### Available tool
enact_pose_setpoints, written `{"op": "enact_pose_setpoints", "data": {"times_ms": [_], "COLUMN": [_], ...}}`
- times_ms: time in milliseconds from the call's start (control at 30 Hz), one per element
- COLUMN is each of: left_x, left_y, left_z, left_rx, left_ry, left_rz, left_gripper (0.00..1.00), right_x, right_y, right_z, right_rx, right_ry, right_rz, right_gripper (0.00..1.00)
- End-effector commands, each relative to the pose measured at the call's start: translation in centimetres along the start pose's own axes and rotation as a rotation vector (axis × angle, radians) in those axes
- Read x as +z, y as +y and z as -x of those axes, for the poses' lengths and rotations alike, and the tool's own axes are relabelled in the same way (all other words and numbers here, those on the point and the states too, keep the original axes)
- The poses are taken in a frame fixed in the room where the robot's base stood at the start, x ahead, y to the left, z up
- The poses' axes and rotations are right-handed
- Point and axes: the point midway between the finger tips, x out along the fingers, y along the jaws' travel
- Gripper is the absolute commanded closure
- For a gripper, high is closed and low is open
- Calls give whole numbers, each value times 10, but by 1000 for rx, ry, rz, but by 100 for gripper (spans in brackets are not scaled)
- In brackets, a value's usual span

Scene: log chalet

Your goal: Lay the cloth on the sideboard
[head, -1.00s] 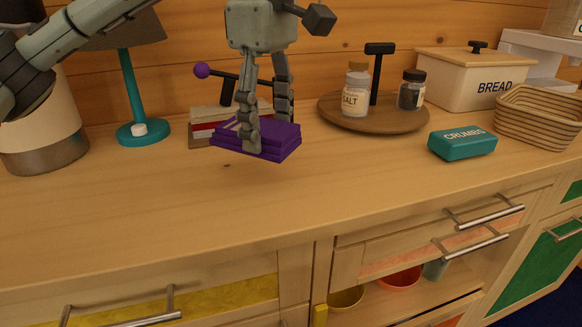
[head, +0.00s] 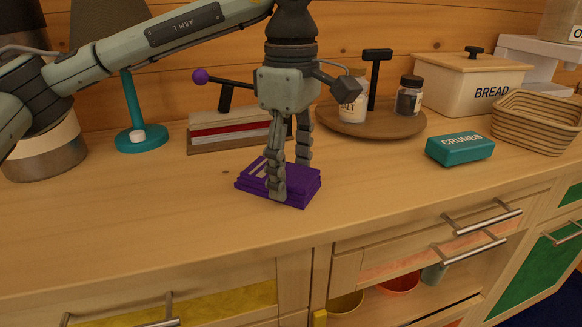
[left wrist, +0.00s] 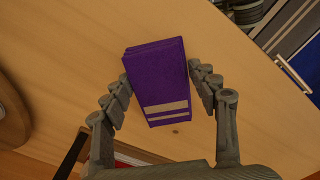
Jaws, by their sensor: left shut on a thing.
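The folded purple cloth (head: 300,188) with pale stripes is between the fingers of my left gripper (head: 290,178), which is shut on it. In the left wrist view the cloth (left wrist: 157,75) lies flat and folded between the two fingers (left wrist: 165,98). The cloth is level, at or just above the wooden sideboard top (head: 150,220); I cannot tell for sure whether its underside touches. My right gripper is not in view.
Behind the cloth is a napkin holder (head: 225,132) with a purple-knobbed arm. A teal lamp (head: 133,100) stands left. A round tray (head: 335,123) with jars, a teal crumbs box (head: 460,148), a basket (head: 535,120) and a bread bin (head: 465,85) stand right. The front left top is clear.

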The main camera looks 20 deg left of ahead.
Motion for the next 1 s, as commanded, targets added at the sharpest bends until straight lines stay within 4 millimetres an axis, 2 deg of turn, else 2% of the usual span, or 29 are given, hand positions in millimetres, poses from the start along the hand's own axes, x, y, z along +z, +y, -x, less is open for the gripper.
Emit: {"op": "enact_pose_setpoints", "data": {"times_ms": [33, 167, 567, 667, 1000], "left_x": [0, 0, 0, 0, 0], "left_y": [0, 0, 0, 1, 0], "left_z": [0, 0, 4, 16, 90], "left_rx": [0, 0, 0, 4, 4], "left_ry": [0, 0, 0, -1, 0], "left_rz": [0, 0, 0, 0, 0], "left_gripper": [37, 21, 20, 20, 20], "right_x": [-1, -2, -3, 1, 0], "right_y": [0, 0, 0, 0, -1], "right_z": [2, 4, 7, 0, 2], "right_rx": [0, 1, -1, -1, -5], "right_ry": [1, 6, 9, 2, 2], "right_rz": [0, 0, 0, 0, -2], "right_gripper": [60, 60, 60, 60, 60]}}
